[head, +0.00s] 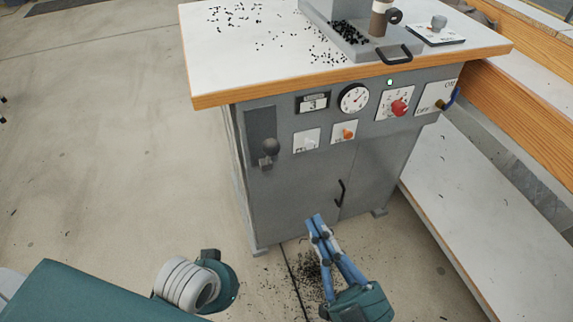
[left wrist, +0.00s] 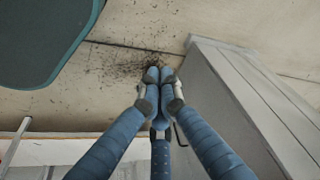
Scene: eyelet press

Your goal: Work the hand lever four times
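The hand lever, with a dark round knob (head: 270,147), sits in a dark slotted plate on the left of the grey cabinet's (head: 290,205) front. Nothing touches it. My right gripper (head: 316,218) is low in front of the cabinet, below and right of the lever, its blue fingers together with nothing seen between them. My left gripper (left wrist: 159,75) shows in the left wrist view above the floor, its fingertips together and empty. In the head view I cannot make out its fingers. A counter (head: 313,103) on the panel shows 3.
The panel also holds a gauge (head: 354,97), a red knob (head: 399,107), a lit green lamp (head: 390,82) and an orange switch (head: 348,133). A black door handle (head: 341,193) sticks out above my right gripper. Dark bits litter the worktop (head: 230,60) and floor. A bench (head: 480,200) stands right.

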